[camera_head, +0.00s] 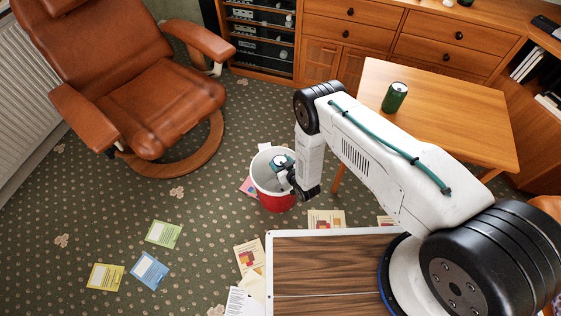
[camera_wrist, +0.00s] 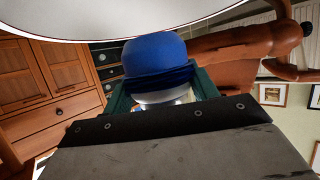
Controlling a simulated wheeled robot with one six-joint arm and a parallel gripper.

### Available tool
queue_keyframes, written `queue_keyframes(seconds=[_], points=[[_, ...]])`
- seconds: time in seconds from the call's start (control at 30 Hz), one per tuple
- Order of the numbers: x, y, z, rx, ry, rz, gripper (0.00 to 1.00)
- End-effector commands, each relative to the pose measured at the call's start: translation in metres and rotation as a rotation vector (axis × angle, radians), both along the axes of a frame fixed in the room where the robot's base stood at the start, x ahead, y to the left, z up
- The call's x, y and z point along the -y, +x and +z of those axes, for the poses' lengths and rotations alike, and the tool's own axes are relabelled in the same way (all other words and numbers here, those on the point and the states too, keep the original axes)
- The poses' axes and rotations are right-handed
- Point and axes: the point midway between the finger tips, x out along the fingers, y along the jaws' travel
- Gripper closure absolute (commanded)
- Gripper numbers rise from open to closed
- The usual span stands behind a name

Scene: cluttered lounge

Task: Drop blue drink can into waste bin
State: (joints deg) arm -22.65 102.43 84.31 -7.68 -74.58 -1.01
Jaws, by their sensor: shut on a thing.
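The blue drink can (camera_wrist: 155,58) is between the teal fingers of my gripper (camera_wrist: 160,88) in the wrist view. In the head view its pale end shows at my gripper (camera_head: 281,165), over the mouth of the waste bin. The gripper is shut on the can. The waste bin (camera_head: 276,203) is red outside and white inside and stands upright on the carpet. My wrist hides part of its right side. A curved white edge (camera_wrist: 90,18), likely the bin's rim, crosses the top of the wrist view. The bin's bottom is hidden.
A wooden table (camera_head: 455,115) to the right of the bin bears a green can (camera_head: 395,97). A brown leather armchair (camera_head: 140,100) stands at the left. Papers and cards (camera_head: 163,233) lie on the carpet. Cabinets (camera_head: 350,35) line the back.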

Motion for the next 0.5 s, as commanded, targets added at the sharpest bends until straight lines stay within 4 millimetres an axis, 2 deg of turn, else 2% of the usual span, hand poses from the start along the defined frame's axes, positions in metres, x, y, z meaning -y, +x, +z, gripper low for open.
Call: queue_keyframes(seconds=[0.07, 0.1, 0.17, 0.2, 0.5], points=[[-0.0001, 0.0001, 0.0003, 0.0, 0.0, 0.0, 0.64], [-0.0001, 0.0001, 0.0003, 0.0, 0.0, 0.0, 0.36], [-0.0001, 0.0002, 0.0003, 0.0, 0.0, 0.0, 0.2], [-0.0001, 0.0002, 0.0003, 0.0, 0.0, 0.0, 0.17], [0.0012, -0.0019, 0.0013, 0.0, 0.0, 0.0, 0.17]])
